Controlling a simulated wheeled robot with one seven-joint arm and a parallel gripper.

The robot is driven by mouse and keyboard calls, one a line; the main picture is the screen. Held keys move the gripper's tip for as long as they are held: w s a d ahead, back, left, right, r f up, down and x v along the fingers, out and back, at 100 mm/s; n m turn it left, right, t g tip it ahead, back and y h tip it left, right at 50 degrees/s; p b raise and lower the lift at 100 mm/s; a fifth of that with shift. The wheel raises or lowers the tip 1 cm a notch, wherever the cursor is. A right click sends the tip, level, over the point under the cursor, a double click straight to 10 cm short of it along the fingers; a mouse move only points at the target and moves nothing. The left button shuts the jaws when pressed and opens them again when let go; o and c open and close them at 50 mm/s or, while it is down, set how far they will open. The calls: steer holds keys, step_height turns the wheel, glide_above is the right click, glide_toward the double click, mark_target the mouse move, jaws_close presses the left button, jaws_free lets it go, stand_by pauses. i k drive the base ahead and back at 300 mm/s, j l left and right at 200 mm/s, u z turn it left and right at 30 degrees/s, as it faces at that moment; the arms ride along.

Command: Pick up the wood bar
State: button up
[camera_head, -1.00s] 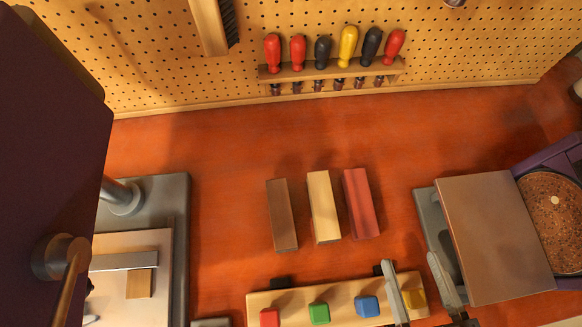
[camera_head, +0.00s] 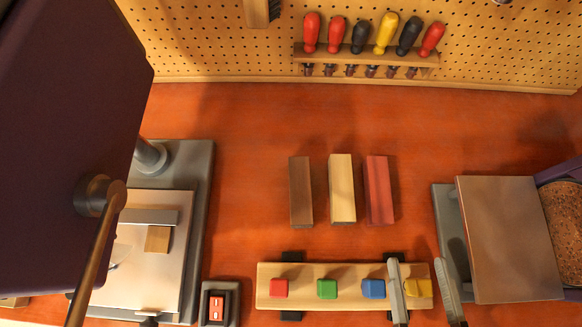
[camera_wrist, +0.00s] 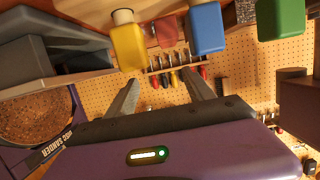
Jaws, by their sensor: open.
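Three bars lie side by side on the red-brown bench: a dark brown bar (camera_head: 301,190), a pale wood bar (camera_head: 342,187) and a red-brown bar (camera_head: 379,189). The pictures do not settle which one is the wood bar; the pale one looks most like plain wood. My gripper (camera_head: 417,263) is open and empty, to the right of the bars and nearer the front. Its fingers appear on either side of a yellow block. In the wrist view my gripper (camera_wrist: 160,88) also shows two spread fingers with nothing between them.
A wooden strip (camera_head: 346,298) holds red, green, blue and yellow blocks (camera_head: 418,288) in front of the bars. A sander with a flat plate (camera_head: 508,240) stands right, a grey machine (camera_head: 200,230) left. A screwdriver rack (camera_head: 365,54) hangs behind. Bench behind the bars is clear.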

mark_target(301, 213)
steer(key=k+j, duration=0.15)
steer(key=j, duration=0.2)
steer(key=k+j, duration=0.15)
steer(key=j, duration=0.2)
steer(key=k+j, duration=0.2)
steer(key=k, duration=0.1)
